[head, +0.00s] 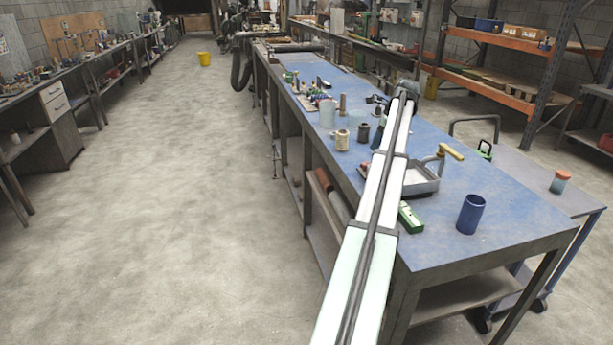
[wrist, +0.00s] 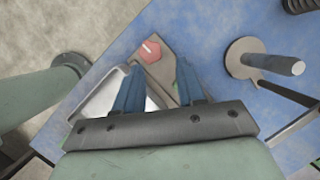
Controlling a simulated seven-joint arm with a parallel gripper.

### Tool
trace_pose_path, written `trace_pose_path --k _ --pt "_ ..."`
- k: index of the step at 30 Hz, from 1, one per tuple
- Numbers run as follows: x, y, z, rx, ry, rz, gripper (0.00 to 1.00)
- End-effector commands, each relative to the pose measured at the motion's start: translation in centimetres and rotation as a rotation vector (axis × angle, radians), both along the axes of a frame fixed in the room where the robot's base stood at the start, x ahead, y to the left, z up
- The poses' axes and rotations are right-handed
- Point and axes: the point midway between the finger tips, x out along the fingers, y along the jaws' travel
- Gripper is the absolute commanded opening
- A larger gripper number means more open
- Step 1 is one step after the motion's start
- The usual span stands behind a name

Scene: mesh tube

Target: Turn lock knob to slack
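A small red, angular knob-like piece (wrist: 150,51) sits on a grey-brown plate (wrist: 158,72) in the wrist view; it may be the lock knob, but its markings and setting are too small to read. My gripper (wrist: 160,66) is open, with its two blue fingers apart and nothing visibly held. The red piece shows just beyond the fingertips, nearer the left one. The plate runs back between the fingers. I cannot tell whether the fingers touch anything.
A pale tray (wrist: 112,95) lies beside the left finger. A post on a round base (wrist: 243,58) stands to the right. In the head view, a blue cup (head: 471,214), a green box (head: 411,217) and spools (head: 342,139) stand on the bench.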

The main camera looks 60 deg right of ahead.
Motion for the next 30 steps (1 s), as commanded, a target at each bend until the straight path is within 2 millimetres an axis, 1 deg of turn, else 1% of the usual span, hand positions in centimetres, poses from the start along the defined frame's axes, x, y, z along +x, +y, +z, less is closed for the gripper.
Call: trace_pose_path --k 3,9,23,30 --pt "1.6 0.9 -1.0 -0.006 0.004 0.038 0.39" --pt "4.1 2.2 -2.5 -0.02 0.009 0.1 0.39" --pt "9.6 5.7 -5.9 -0.052 0.022 0.245 0.39" --pt "12.3 7.8 -7.7 -0.066 0.028 0.324 0.39"
